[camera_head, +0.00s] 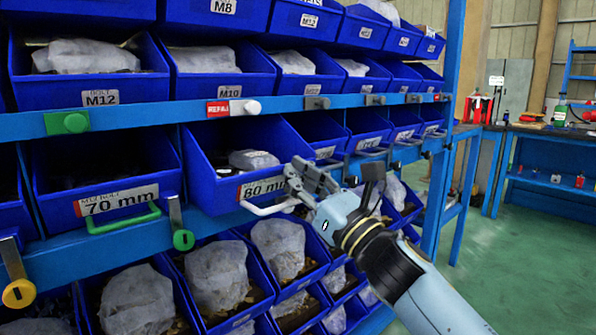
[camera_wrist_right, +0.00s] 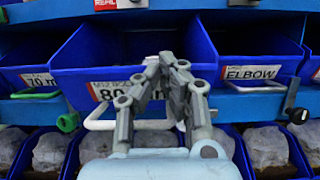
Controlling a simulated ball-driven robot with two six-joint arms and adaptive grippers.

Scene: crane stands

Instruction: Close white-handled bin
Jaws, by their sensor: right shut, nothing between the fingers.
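The white-handled bin (camera_head: 205,160) is a blue bin on the middle shelf that juts out past its neighbours. A grey-white bag lies inside it, and its front label reads about 80 mm. Its white handle (camera_head: 262,211) sticks out below the label; the bin (camera_wrist_right: 95,50) and handle (camera_wrist_right: 92,122) also show in the right wrist view. My right gripper (camera_head: 308,178) is shut and empty at the bin's front. In the wrist view its fingertips (camera_wrist_right: 167,62) cover part of the label; I cannot tell whether they touch. My left gripper is not in view.
The 70 mm bin (camera_head: 62,170) with a green handle (camera_head: 124,219) is to the left. The ELBOW bin (camera_wrist_right: 245,50) is to the right. Bins with bags (camera_head: 278,245) stand below. Open green floor (camera_head: 540,235) is at the right.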

